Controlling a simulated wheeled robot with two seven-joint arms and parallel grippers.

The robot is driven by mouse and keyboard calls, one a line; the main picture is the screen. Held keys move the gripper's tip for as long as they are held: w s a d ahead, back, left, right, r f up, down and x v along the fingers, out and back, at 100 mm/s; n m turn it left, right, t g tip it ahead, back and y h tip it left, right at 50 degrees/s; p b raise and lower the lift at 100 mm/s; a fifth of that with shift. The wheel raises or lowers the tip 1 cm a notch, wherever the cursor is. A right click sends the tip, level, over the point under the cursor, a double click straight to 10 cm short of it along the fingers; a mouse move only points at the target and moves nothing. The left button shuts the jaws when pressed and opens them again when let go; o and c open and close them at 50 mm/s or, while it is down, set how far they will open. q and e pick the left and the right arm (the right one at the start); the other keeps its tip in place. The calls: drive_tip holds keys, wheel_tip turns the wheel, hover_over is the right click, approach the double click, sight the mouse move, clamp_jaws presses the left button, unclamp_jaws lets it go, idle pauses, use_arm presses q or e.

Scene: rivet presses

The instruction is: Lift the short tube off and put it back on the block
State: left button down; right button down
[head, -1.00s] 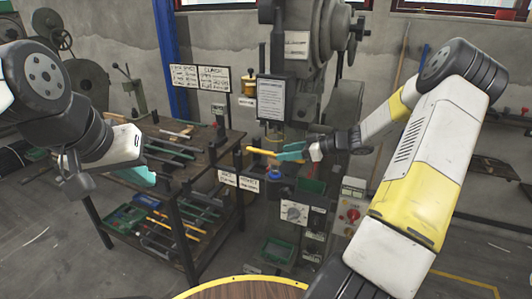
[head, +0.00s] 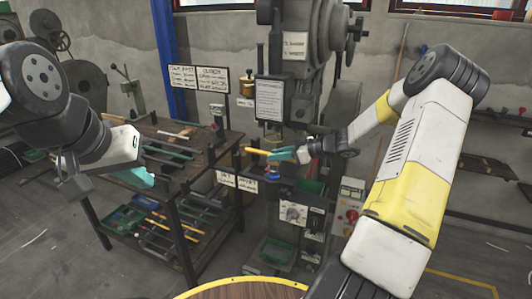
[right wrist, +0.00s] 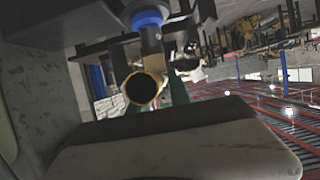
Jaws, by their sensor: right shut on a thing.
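The short tube (head: 255,150) is yellow and lies roughly level at the press in the head view. My right gripper (head: 281,155) has teal fingers and is shut on it. In the right wrist view the tube (right wrist: 141,88) shows its round, dark open end with a brass-coloured rim, beside a teal finger (right wrist: 178,92). A blue piece (head: 272,171) on the press sits just below the tube in the head view. I cannot tell whether they touch or which part is the block. My left gripper (head: 138,177) is at the left, over the bench edge; its jaw gap is unclear.
The grey press (head: 300,60) stands behind my right gripper, with a control box (head: 352,205) to its right. A dark bench (head: 200,150) with rods and tools stands left. A round wooden table edge (head: 245,289) is at the front. The floor between is mostly clear.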

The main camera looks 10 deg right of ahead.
drive_tip(key=shift+r, duration=0.1)
drive_tip(key=shift+r, duration=0.2)
drive_tip(key=s+d, duration=1)
drive_tip(key=d, duration=0.5)
drive_tip(key=shift+r, duration=0.45)
drive_tip(key=shift+r, duration=0.2)
drive_tip(key=shift+r, duration=1.05)
drive_tip(key=shift+s+a, duration=0.1)
drive_tip(key=shift+s, duration=0.05)
drive_tip(key=s+a, duration=0.8)
drive_tip(key=s, duration=0.4)
drive_tip(key=shift+s+a, duration=0.15)
